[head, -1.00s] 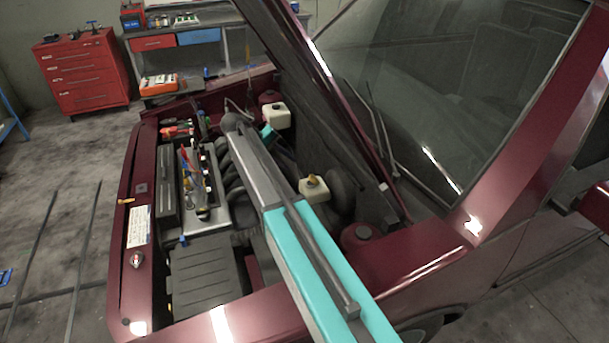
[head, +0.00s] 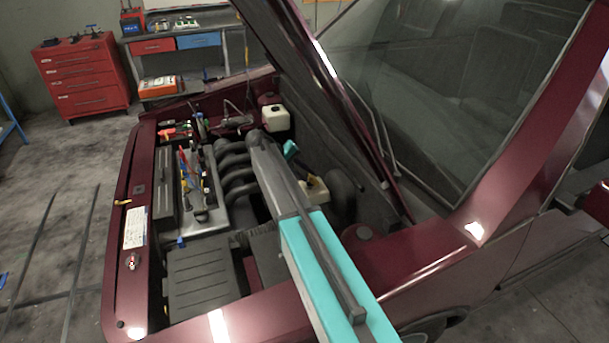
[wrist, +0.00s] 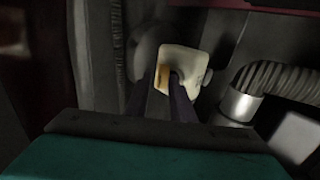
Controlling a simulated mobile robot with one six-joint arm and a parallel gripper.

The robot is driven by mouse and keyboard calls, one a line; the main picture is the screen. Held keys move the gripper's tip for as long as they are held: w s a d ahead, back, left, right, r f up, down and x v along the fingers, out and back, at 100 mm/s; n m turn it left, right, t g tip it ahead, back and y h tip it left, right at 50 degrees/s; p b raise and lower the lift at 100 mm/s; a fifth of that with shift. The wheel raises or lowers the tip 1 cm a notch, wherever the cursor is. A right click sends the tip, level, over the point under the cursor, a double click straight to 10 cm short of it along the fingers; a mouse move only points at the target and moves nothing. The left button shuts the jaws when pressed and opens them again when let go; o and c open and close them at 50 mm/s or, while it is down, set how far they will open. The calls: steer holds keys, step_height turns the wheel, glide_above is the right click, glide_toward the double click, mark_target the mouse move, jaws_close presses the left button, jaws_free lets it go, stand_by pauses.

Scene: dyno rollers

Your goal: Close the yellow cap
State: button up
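A white reservoir (wrist: 188,62) stands ahead of my gripper in the wrist view. A yellow-orange patch (wrist: 137,73), seemingly the yellow cap, shows at its left side; I cannot tell its exact tilt. My gripper (wrist: 168,78) has its two dark fingers over the reservoir's front. A gap with white showing lies between the fingertips, and nothing is clearly held. Whether they touch the reservoir or cap cannot be told. In the head view the reservoir (head: 316,190) is partly hidden behind my arm, and the gripper's fingers are not clearly visible.
A second white reservoir (head: 276,118) stands farther back in the engine bay. A ribbed hose with a metal collar (wrist: 240,103) lies right of my gripper. The raised hood (head: 325,95) leans above the bay. A battery-like black box (head: 202,272) sits at the front.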

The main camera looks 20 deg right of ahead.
jaws_close()
steer(key=shift+a+f, duration=0.15)
steer(key=a+f+h+b, duration=0.1)
steer(key=f+b, duration=0.1)
steer(key=b, duration=0.2)
steer(key=a+f+h+b, duration=0.2)
steer(key=b, duration=0.1)
steer(key=shift+a+f+b, duration=0.15)
steer(key=shift+a+b, duration=0.05)
steer(key=shift+b, duration=0.15)
jaws_free()
steer(key=shift+a+r, duration=0.15)
steer(key=shift+r, duration=0.05)
